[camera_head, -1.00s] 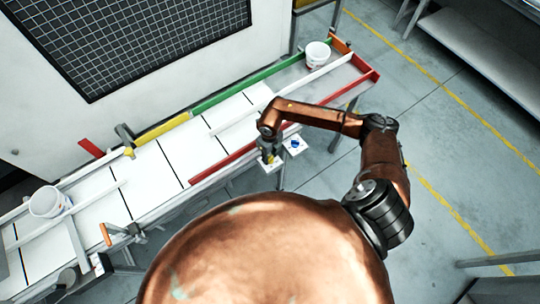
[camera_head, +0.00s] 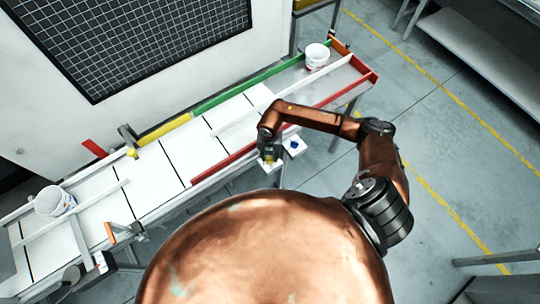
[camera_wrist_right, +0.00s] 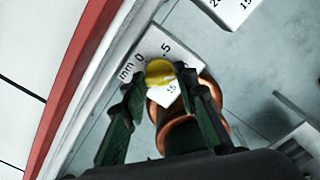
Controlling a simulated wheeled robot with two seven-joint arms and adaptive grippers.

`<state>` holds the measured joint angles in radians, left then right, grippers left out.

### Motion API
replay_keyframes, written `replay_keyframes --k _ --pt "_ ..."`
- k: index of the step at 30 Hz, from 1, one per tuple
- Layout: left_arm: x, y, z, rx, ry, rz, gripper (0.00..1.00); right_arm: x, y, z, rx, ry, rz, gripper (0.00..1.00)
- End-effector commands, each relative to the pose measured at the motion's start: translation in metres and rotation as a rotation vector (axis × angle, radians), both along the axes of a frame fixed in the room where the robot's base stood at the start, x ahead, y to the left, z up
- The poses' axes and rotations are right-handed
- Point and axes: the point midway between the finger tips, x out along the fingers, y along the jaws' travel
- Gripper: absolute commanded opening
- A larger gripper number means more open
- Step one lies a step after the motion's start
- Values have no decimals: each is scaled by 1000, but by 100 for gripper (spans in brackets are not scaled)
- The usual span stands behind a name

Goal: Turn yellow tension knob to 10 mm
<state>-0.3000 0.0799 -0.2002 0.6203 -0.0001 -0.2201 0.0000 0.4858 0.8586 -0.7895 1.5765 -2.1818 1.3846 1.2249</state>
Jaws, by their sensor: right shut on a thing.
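The yellow tension knob (camera_wrist_right: 160,72) sits on a white scale plate (camera_wrist_right: 144,56) marked "mm", "0", "-5" and "15" in the right wrist view. My right gripper (camera_wrist_right: 162,79) is shut on the knob, with one dark finger on each side. In the head view my right gripper (camera_head: 269,158) is small and dark at the front edge of the conveyor, and it mostly hides the yellow knob. A pointer on the scale cannot be made out clearly. My left gripper is not in view.
A second white plate with a blue knob (camera_head: 294,144) stands just right of the gripper. The conveyor (camera_head: 158,170) has a red rail (camera_head: 322,106) close by and carries white buckets (camera_head: 317,56) (camera_head: 53,201). Open floor (camera_head: 440,130) lies to the right.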

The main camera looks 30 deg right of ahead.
Motion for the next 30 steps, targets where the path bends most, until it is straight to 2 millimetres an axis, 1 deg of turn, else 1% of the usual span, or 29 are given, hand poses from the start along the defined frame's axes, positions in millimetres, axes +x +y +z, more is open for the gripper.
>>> replay_keyframes --k 3,9,24,25,30 --pt "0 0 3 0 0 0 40 1 -1 2 0 -2 -53 3" --pt "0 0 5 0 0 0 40 2 -1 1 -1 -3 -102 3" --pt "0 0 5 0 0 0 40 2 -1 1 -2 -4 -116 3" --pt "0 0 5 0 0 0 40 2 -1 1 -2 -4 -116 29" --pt "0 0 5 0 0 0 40 1 0 1 -1 -3 -115 41"
